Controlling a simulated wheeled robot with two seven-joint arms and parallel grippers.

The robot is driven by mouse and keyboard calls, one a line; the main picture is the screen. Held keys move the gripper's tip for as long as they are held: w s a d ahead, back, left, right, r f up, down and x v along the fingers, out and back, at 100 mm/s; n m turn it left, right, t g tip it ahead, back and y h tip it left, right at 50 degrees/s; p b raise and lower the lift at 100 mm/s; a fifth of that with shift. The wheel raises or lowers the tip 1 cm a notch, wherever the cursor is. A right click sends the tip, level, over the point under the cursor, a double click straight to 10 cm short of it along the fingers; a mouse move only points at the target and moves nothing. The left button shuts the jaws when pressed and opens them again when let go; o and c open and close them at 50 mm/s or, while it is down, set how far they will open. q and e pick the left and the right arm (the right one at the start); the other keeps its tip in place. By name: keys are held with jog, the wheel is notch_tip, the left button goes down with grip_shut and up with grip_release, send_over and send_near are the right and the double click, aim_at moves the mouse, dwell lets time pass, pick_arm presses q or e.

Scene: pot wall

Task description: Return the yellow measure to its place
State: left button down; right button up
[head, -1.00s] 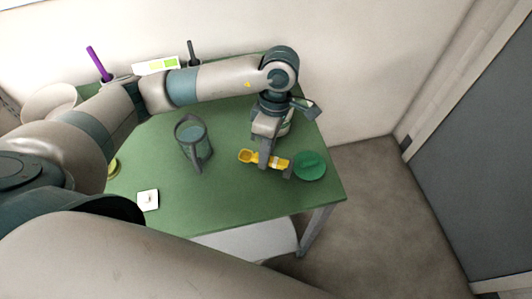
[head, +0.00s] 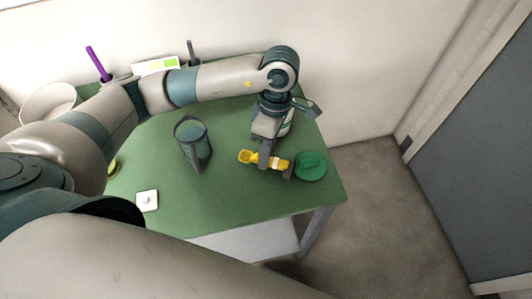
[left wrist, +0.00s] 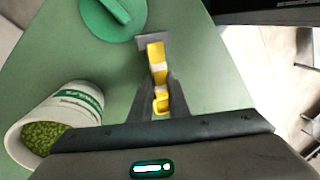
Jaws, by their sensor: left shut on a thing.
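The yellow measure (head: 246,157) is a small scoop with a cup at one end and a handle. My left gripper (head: 268,161) is shut on it, over the right part of the green table (head: 225,195). In the left wrist view the measure (left wrist: 156,62) sits between the fingers (left wrist: 158,88), which hide part of it. I cannot tell whether it touches the table. Its cup points left in the head view. A round green lid (head: 311,167) lies just to the right of the measure. My right gripper is not in view.
A white tub with green contents (left wrist: 62,118) stands close to the gripper. A grey jug (head: 190,140) stands left of the gripper. A white square piece (head: 147,200) lies at the front left. A purple stick (head: 98,62) and a bowl (head: 48,103) are at the back left. The front middle is clear.

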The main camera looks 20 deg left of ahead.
pick_arm(q)
jog(key=shift+f, duration=0.15)
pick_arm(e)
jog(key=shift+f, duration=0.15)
pick_arm(q)
jog(key=c, duration=1.6)
grip_release()
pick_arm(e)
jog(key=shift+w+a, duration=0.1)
pick_arm(q)
jog(key=shift+b+v, duration=1.8)
jog(key=shift+v, duration=6.95)
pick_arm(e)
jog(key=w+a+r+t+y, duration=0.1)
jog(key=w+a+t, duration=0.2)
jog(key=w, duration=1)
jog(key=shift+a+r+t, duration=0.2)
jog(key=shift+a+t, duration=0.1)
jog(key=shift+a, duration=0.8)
